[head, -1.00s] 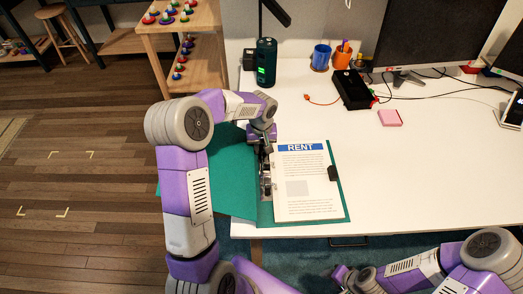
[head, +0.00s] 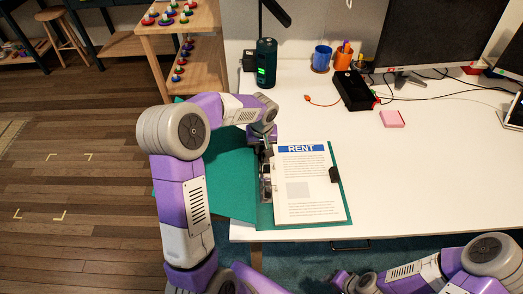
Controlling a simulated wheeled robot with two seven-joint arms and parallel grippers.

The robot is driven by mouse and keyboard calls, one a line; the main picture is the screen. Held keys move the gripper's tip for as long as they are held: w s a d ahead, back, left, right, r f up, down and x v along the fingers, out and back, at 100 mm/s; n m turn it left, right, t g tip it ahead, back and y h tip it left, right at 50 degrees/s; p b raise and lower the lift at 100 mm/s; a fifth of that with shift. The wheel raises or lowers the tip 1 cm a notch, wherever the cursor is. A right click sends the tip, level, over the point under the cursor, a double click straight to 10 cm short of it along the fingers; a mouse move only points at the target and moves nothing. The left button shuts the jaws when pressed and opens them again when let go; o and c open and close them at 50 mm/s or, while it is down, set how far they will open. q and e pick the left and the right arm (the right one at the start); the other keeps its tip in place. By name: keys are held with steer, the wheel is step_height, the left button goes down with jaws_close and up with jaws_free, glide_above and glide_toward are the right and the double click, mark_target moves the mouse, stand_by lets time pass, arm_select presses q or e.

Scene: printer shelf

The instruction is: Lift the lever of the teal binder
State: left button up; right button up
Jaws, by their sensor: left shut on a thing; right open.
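The teal binder (head: 224,180) lies open at the left front corner of the white desk, its left cover reaching past the desk's edge. A white page headed RENT (head: 308,190) lies on its right side, with a black clip at the page's right edge. The metal lever mechanism (head: 266,190) runs along the page's left side. My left gripper (head: 264,152) is over the mechanism's upper end, shut on the lever; the fingers and wrist largely hide the lever. My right gripper (head: 345,279) is open, low in front of the desk, away from the binder.
A dark green bottle (head: 266,63) stands behind the binder. Blue (head: 321,58) and orange (head: 343,56) cups, a black box (head: 352,90) and a pink notepad (head: 392,118) are farther back. The desk (head: 430,180) right of the binder is clear.

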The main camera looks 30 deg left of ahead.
arm_select(q)
steer(key=shift+r+b, duration=0.25)
steer(key=shift+b, duration=0.35)
steer(key=shift+s+d+r+t+y, duration=0.1)
steer(key=shift+r+t+y, duration=0.3)
steer(key=shift+t, duration=0.2)
